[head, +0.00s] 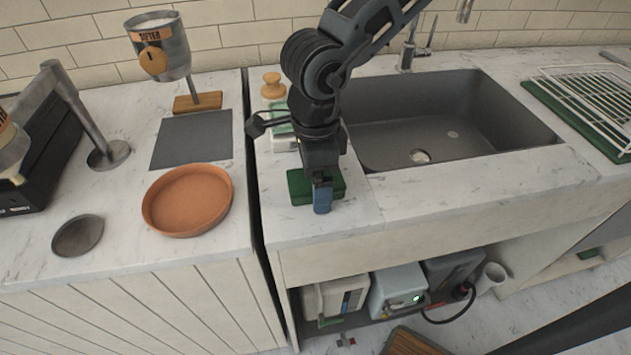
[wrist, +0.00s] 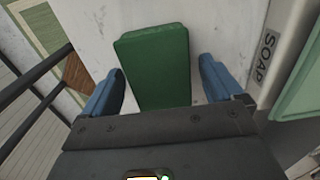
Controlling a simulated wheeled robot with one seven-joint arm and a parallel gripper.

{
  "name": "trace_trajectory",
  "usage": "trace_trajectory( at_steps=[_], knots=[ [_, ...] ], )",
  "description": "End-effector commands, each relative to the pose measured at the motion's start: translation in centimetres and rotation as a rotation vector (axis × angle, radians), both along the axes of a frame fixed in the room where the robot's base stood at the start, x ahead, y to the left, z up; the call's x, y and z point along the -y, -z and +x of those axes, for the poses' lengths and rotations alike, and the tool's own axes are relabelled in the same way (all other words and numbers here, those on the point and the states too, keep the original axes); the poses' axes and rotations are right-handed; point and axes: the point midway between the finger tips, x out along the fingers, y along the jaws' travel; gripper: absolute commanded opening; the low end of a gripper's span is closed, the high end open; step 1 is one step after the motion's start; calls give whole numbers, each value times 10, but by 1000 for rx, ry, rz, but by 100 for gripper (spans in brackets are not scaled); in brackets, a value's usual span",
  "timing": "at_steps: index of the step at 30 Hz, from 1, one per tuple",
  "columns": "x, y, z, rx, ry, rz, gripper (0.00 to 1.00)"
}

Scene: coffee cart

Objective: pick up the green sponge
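The green sponge (head: 299,186) lies on the white marble counter, left of the sink's front corner. In the head view my gripper (head: 322,194) is over it and hides part of it. In the wrist view the sponge (wrist: 155,65) lies between the two blue fingertips of my gripper (wrist: 158,85), with a gap on each side. The gripper is open and empty. Its height above the counter is hard to tell.
A soap dispenser (wrist: 278,50) stands close beside the sponge. The grey sink (head: 440,115) is to the right. A terracotta dish (head: 188,200) sits on the left counter, across a dark gap. The counter's front edge is near.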

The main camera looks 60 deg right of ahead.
Motion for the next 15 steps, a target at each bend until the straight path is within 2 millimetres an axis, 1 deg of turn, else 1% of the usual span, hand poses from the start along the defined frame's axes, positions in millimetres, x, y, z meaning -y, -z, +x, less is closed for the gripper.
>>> trace_trajectory(
  at_steps=[1,2,15],
  knots=[
    [0,0,0,0,0,0,88],
    [0,0,0,0,0,0,85],
    [0,0,0,0,0,0,43]
  ],
)
